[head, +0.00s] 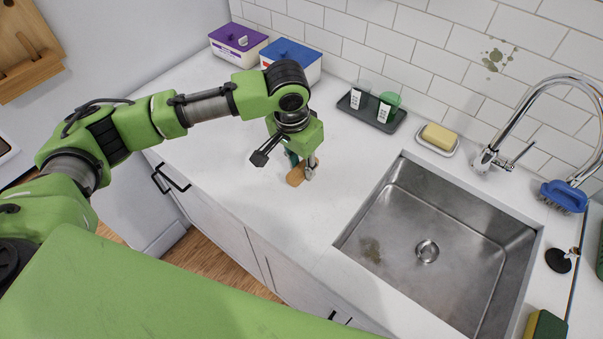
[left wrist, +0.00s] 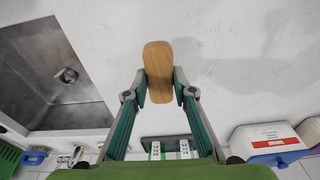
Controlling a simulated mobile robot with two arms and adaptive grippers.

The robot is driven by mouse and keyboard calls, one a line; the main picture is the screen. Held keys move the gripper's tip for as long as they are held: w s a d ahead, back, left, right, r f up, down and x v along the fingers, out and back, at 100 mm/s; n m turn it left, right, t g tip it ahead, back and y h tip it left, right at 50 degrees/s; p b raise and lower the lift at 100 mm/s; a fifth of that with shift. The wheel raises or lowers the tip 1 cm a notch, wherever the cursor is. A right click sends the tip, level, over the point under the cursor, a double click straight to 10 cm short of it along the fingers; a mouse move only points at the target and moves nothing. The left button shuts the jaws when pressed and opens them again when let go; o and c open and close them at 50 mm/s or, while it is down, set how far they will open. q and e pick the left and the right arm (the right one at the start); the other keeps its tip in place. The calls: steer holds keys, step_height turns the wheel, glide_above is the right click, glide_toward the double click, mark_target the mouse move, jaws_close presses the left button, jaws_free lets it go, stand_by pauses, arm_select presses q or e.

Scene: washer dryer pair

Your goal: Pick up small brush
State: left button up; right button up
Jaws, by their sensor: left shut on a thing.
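The small brush shows as a wooden, rounded oblong piece (left wrist: 158,60) between my left gripper's fingertips in the left wrist view. In the head view its tan wooden end (head: 295,177) shows low at the counter, left of the sink; any bristles are hidden. My left gripper (head: 305,168) points down over the counter and is shut on the brush. In the left wrist view both fingers of the gripper (left wrist: 160,88) touch the brush's sides. I cannot tell whether the brush still touches the counter. My right gripper is not in view.
The sink (head: 425,240) lies right of the gripper. A dark tray (head: 372,118) with two cups, a yellow sponge (head: 438,137) on a dish, and purple-lidded (head: 238,42) and blue-lidded (head: 291,58) boxes stand along the wall. A blue brush (head: 563,196) is by the faucet (head: 535,105).

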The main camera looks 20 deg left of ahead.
arm_select(q)
steer(key=s+d+r+b, duration=0.2)
steer(key=s+d+r, duration=0.3)
steer(key=s+r, duration=0.4)
steer(key=shift+s+d, duration=0.3)
steer(key=shift+s, duration=1.3)
